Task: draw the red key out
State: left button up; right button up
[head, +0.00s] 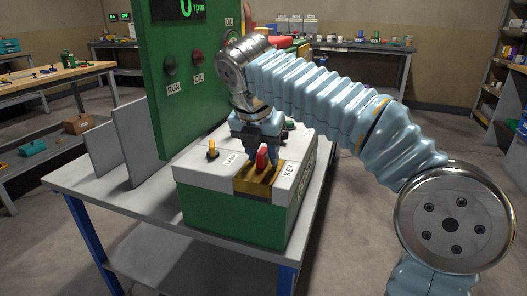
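The red key (262,160) stands upright in a brass-coloured plate (253,185) on top of a green and white box (240,215), beside a "KEY" label. My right gripper (262,156) reaches down from above, directly over the plate. Its two fingers are apart, one on each side of the key, with a gap showing at the left finger. Contact at the right finger is hard to tell. How far the key sits in the plate is hidden. My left gripper is not in view.
The box stands on a grey table (130,205) with blue legs. A tall green panel (185,85) with a display and "RUN" and "OIL" labels rises behind it. Grey upright plates (133,140) are at the left.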

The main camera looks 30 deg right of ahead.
aim_at(263, 150)
grip_shut()
jog(key=shift+r, duration=1.15)
jog(key=shift+r, duration=2.15)
